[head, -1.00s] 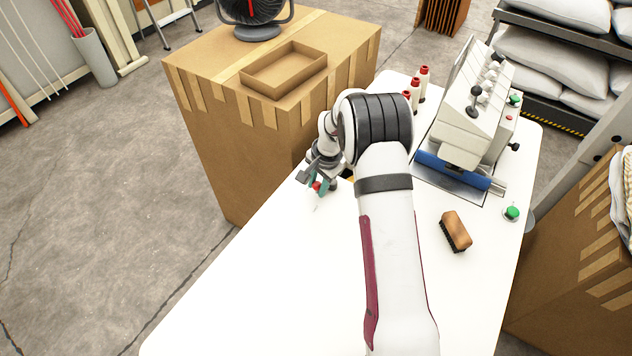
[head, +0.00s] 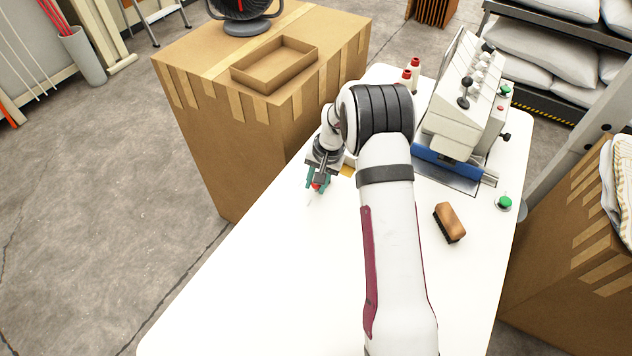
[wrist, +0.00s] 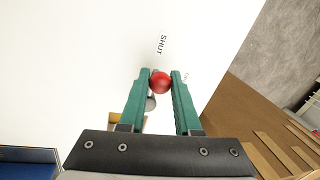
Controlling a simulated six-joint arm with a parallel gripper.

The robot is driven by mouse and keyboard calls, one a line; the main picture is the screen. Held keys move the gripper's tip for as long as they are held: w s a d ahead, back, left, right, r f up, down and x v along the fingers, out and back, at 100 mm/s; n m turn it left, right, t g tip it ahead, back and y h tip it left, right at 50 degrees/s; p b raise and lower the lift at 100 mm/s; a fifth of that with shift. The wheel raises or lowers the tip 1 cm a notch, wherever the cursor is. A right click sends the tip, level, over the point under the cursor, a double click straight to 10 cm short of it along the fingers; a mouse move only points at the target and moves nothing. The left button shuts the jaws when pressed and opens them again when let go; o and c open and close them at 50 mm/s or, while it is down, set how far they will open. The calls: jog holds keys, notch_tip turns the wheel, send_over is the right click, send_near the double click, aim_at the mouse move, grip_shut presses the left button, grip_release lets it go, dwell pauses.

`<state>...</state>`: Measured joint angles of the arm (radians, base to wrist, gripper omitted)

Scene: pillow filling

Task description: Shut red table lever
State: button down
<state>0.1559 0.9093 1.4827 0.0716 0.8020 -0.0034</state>
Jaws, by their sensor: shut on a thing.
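The red lever knob (wrist: 161,83) is a ball between the two green fingertips of my gripper (wrist: 160,85) in the wrist view. My gripper is shut on it. A grey part shows below the ball, and the rest of the lever is hidden. The word SHUT is printed on the white table (wrist: 75,75) just ahead of the ball. A second label, partly hidden, lies to the right of the ball. In the head view my gripper (head: 318,183) is low at the table's left edge, with the red knob (head: 316,187) just showing between the fingers.
A large cardboard box (head: 200,130) with an open tray (head: 275,65) stands close beyond the table's left edge. A wooden brush (head: 449,222) and a machine with levers (head: 465,110) are to the right. The front of the table is clear.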

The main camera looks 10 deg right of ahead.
jog(key=c, duration=0.6)
grip_release()
jog(key=d+r, duration=0.1)
jog(key=r, duration=0.4)
jog(key=s+r, duration=0.1)
jog(key=r, duration=0.4)
jog(key=d+r, duration=0.1)
jog(key=r, duration=0.4)
jog(key=shift+s+d+r, duration=0.3)
jog(key=shift+s, duration=0.05)
jog(key=s+a+r, duration=0.4)
jog(key=s, duration=0.5)
jog(key=s+a+r, duration=0.3)
jog(key=s+r, duration=0.1)
jog(key=s, duration=0.6)
jog(key=shift+n+g, duration=0.5)
jog(key=shift+g, duration=0.2)
jog(key=s+a+f, duration=0.1)
jog(key=s, duration=0.4)
jog(key=s+f, duration=0.1)
jog(key=s, duration=0.4)
jog(key=s+a+f, duration=0.1)
jog(key=s, duration=0.4)
jog(key=shift+a+f, duration=0.15)
jog(key=shift+a, duration=0.15)
